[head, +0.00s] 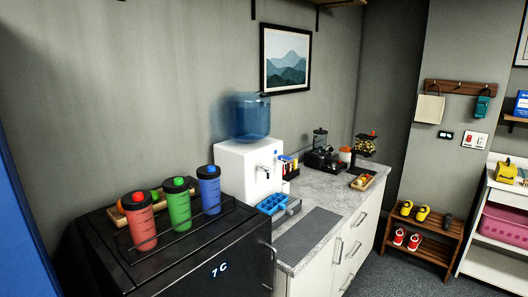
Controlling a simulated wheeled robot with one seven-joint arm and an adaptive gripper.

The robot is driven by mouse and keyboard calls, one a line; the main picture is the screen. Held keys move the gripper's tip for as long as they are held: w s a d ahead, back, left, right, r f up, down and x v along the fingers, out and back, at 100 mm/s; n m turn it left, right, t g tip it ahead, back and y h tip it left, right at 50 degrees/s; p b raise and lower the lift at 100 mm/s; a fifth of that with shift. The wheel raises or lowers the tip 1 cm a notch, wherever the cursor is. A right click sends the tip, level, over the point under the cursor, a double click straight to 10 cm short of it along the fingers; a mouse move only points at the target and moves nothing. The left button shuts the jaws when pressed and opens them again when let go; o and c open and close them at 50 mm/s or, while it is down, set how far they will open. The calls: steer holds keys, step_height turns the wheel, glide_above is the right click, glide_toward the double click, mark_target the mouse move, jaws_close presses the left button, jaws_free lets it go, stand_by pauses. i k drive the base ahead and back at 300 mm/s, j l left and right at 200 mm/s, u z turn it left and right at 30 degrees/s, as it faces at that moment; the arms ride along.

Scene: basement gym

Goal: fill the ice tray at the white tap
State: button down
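A blue ice tray (271,204) lies on the grey counter, at the foot of the water dispenser and below its front. The white water dispenser (236,172) stands against the wall with a blue water bottle (247,118) on top. A small tap (263,169) shows on its front face, above the ice tray; its colour is hard to make out. I cannot tell whether the tray holds water. My gripper is not in view.
A black fridge (185,262) at left carries red (140,222), green (179,204) and blue (209,190) bottles. A dark ribbed mat (308,234) lies on the counter (330,196) right of the tray. A coffee machine (321,152) stands further back. Carpet is clear at lower right.

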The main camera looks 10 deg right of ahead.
mark_target(263, 164)
steer(key=i+l+u, duration=0.15)
steer(key=i+l, duration=0.25)
steer(key=i+l+u, duration=0.1)
steer(key=i+l, duration=0.4)
steer(key=i+l+u, duration=0.15)
steer(key=i+l, duration=0.25)
steer(key=i+l+u, duration=0.15)
steer(key=i+l, duration=0.25)
steer(key=l, duration=0.25)
